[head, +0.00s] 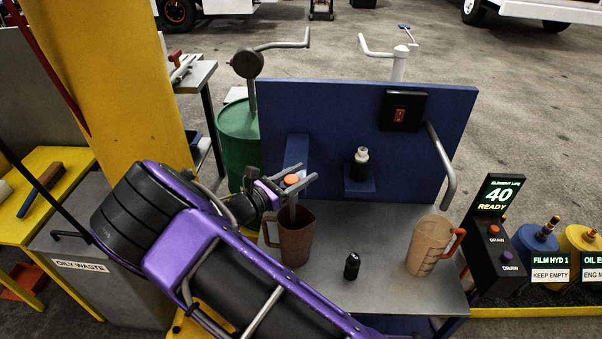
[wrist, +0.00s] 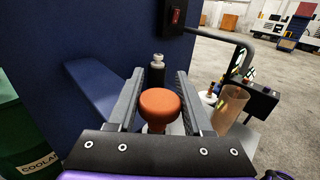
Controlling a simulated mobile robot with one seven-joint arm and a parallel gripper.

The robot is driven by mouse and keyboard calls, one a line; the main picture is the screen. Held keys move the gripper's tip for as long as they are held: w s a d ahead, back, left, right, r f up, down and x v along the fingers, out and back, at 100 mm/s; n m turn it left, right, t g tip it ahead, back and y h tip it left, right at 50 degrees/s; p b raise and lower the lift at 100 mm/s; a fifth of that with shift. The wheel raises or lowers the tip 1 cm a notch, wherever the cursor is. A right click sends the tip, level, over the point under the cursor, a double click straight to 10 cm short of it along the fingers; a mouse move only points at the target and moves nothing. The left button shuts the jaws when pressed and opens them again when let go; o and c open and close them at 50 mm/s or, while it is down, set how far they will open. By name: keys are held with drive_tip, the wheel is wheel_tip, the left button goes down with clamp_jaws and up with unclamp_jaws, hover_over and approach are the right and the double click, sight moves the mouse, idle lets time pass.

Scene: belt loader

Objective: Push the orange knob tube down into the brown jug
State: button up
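The orange knob tube (head: 291,179) stands roughly upright, with its round orange top and a pale stem running down to the mouth of the brown jug (head: 297,243). The knob (wrist: 160,103) also shows in the wrist view, centred between the two fingers and filling the gap between them. My gripper (head: 296,178) is above the jug and looks shut on the knob. The stem's lower end is hidden inside the jug. The jug stands on the left of the grey bench, its handle to the left.
A clear measuring jug (head: 430,246) with an orange handle stands at the right of the bench (head: 386,278). A small black bottle (head: 352,265) stands between the jugs. A blue panel (head: 320,110) rises behind, with a shelf holding another bottle (head: 361,163). A bent pipe (head: 446,170) overhangs the right.

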drive_tip(key=o, duration=0.4)
drive_tip(key=shift+c, duration=0.2)
drive_tip(key=p+v, duration=0.1)
drive_tip(key=v, duration=1.6)
drive_tip(key=shift+s+a, duration=0.2)
drive_tip(key=shift+r, duration=0.15)
